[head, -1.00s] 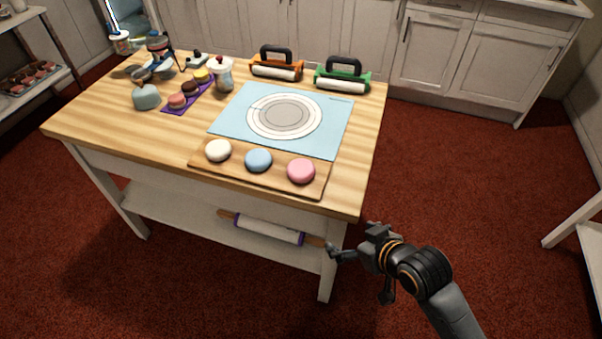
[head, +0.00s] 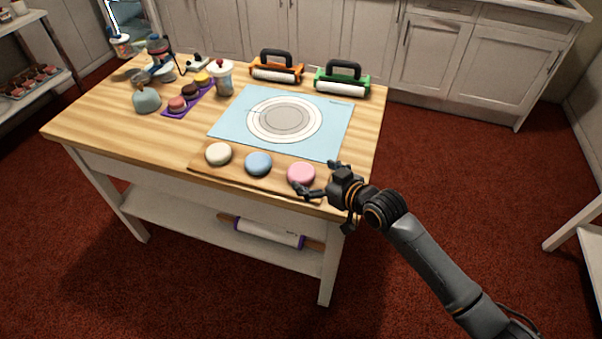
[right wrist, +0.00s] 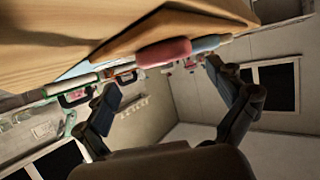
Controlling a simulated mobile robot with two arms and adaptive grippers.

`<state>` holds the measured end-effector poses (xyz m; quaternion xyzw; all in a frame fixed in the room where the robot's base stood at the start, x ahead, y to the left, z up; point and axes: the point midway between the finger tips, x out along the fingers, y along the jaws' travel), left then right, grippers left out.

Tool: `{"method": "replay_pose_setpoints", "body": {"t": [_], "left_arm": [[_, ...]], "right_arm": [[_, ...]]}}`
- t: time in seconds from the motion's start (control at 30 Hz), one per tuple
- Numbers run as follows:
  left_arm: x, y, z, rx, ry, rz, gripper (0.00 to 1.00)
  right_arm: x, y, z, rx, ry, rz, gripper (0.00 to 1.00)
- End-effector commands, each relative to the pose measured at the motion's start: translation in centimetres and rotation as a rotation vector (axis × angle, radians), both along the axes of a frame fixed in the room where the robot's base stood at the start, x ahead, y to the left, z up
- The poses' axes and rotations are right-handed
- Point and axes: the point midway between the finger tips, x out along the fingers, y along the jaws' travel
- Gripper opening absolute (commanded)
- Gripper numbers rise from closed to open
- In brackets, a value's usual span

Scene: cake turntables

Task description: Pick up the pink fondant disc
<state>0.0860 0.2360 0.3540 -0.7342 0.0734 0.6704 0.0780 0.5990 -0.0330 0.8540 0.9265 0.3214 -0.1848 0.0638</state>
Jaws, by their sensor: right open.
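The pink fondant disc (head: 301,173) lies at the right end of a wooden board near the table's front edge. It also shows in the right wrist view (right wrist: 163,52), ahead of the fingers. My right gripper (head: 316,178) is open, with its fingers reaching toward the disc from the right. In the head view one finger is at the disc's front side and the other is beyond its right side. Whether they touch it I cannot tell. In the right wrist view the gap between the fingers (right wrist: 160,92) is empty. My left gripper is not in view.
On the wooden board (head: 238,178), a blue disc (head: 258,163) and a cream disc (head: 218,153) lie left of the pink one. A light blue mat (head: 335,122) with printed circles lies behind. Orange (head: 276,66) and green (head: 342,78) rollers stand at the back.

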Motion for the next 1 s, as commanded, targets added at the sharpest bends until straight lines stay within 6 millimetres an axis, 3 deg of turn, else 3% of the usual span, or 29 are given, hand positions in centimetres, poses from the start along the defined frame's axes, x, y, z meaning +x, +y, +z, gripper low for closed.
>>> {"method": "replay_pose_setpoints", "body": {"t": [0.3, 0.5, 0.73, 0.77, 1.0], "left_arm": [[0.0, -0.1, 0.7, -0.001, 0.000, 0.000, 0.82], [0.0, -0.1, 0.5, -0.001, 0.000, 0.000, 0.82], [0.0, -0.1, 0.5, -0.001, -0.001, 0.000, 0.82], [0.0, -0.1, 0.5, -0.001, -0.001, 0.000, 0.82], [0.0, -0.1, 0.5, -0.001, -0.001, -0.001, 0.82]], "right_arm": [[2.1, 2.8, -1.0, 0.001, -0.001, 0.001, 0.95], [3.4, 3.7, -1.9, 0.001, -0.001, 0.000, 0.95], [3.5, 3.7, -1.9, 0.001, -0.001, 0.000, 0.95], [3.5, 3.7, -1.9, 0.001, -0.001, 0.000, 0.93], [3.5, 3.7, -2.0, 0.000, 0.000, -0.001, 0.44]]}}
